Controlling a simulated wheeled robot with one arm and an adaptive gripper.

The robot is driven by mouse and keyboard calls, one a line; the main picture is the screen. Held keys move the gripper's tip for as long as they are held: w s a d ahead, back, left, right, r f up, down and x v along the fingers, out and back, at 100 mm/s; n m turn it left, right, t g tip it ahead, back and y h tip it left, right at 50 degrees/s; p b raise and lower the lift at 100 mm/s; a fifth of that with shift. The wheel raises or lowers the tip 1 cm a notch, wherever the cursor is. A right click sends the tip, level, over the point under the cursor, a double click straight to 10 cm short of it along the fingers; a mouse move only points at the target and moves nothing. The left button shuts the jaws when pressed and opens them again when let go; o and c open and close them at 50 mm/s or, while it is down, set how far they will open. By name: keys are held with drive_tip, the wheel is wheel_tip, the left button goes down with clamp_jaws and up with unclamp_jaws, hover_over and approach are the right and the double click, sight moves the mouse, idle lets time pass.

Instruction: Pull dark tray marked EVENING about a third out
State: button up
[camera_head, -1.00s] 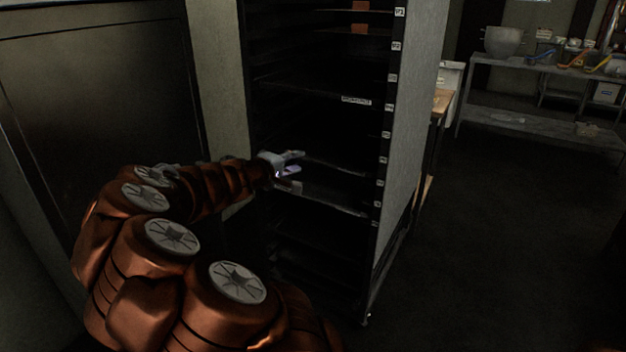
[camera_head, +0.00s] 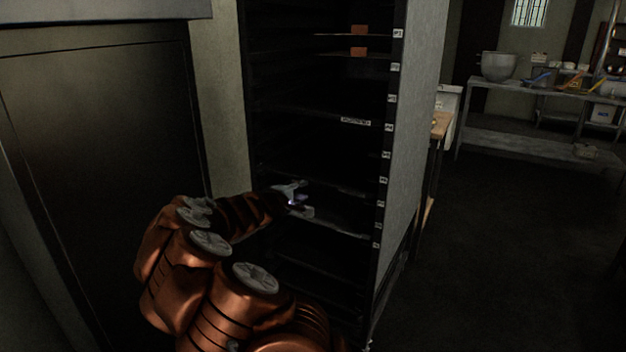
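A tall dark rack (camera_head: 383,150) stands in the middle with several dark trays at different heights. One tray (camera_head: 320,115) above my gripper carries a pale label (camera_head: 355,121) on its front edge; the lettering is too small to read. My gripper (camera_head: 306,200) is at the rack's front left, with its fingers spread apart and nothing seen between them. It is near the front edges of two lower trays, one slightly above (camera_head: 345,187) and one slightly below (camera_head: 345,230). I cannot tell whether it touches either.
Small numbered tags (camera_head: 388,128) run down the rack's right post. Orange-brown items (camera_head: 358,51) sit on upper trays. A large dark panel (camera_head: 100,150) stands at left. The floor at right is clear.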

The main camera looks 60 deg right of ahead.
sight(310, 183)
drive_tip(key=d, duration=0.2)
drive_tip(key=shift+d, duration=0.35)
drive_tip(key=shift+w+d+b, duration=0.15)
drive_tip(key=shift+d+b, duration=0.15)
drive_tip(key=shift+d, duration=1.2)
drive_tip(key=shift+c, duration=0.3)
clamp_jaws()
